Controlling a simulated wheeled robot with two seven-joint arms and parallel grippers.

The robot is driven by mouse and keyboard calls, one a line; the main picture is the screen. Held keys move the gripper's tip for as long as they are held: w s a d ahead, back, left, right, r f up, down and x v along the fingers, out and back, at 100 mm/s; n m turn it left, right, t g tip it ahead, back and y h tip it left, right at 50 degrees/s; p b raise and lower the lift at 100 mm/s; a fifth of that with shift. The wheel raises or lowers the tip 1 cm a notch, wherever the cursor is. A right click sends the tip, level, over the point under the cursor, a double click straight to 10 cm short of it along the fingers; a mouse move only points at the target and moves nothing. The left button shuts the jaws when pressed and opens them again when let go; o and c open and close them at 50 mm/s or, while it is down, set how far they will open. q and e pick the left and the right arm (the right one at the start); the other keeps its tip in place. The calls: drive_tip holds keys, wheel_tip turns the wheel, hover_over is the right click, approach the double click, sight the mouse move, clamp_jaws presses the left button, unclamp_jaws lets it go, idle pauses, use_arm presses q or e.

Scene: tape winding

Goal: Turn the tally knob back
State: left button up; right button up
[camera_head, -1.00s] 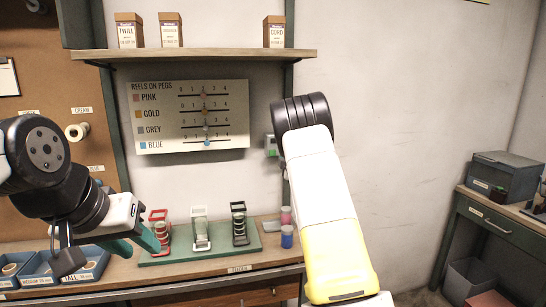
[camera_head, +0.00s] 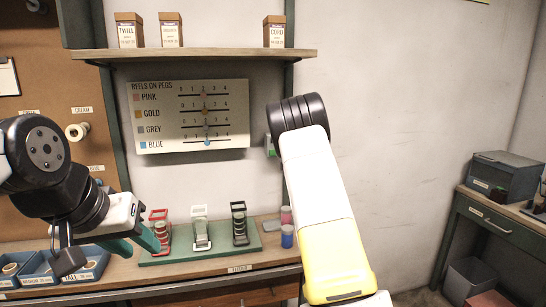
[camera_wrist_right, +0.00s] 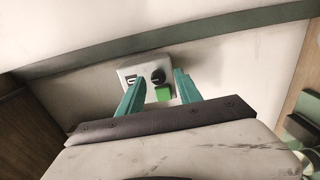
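In the right wrist view, a pale tally box (camera_wrist_right: 128,71) on the wall carries a black round knob (camera_wrist_right: 158,75), a green block (camera_wrist_right: 163,93) below it and a small dark counter window (camera_wrist_right: 131,80). My right gripper (camera_wrist_right: 160,79) is open, its teal fingers on either side of the knob with nothing between them that I can see gripped; contact cannot be told. In the head view the box's green part (camera_head: 269,146) shows just left of my right arm, which hides the right gripper. My left gripper (camera_head: 138,243) seems open, low at the left near the red holder.
A "REELS ON PEGS" board (camera_head: 240,112) hangs on the wall below a shelf (camera_head: 200,55) with several boxes. A green mat (camera_head: 210,252) with red, white and black holders lies on the bench, beside pink and blue reels (camera_head: 287,236). Blue bins (camera_head: 90,268) stand at the left.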

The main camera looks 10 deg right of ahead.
drive_tip(key=s, duration=0.7)
drive_tip(key=shift+s+d, duration=0.15)
drive_tip(key=shift+s, duration=0.25)
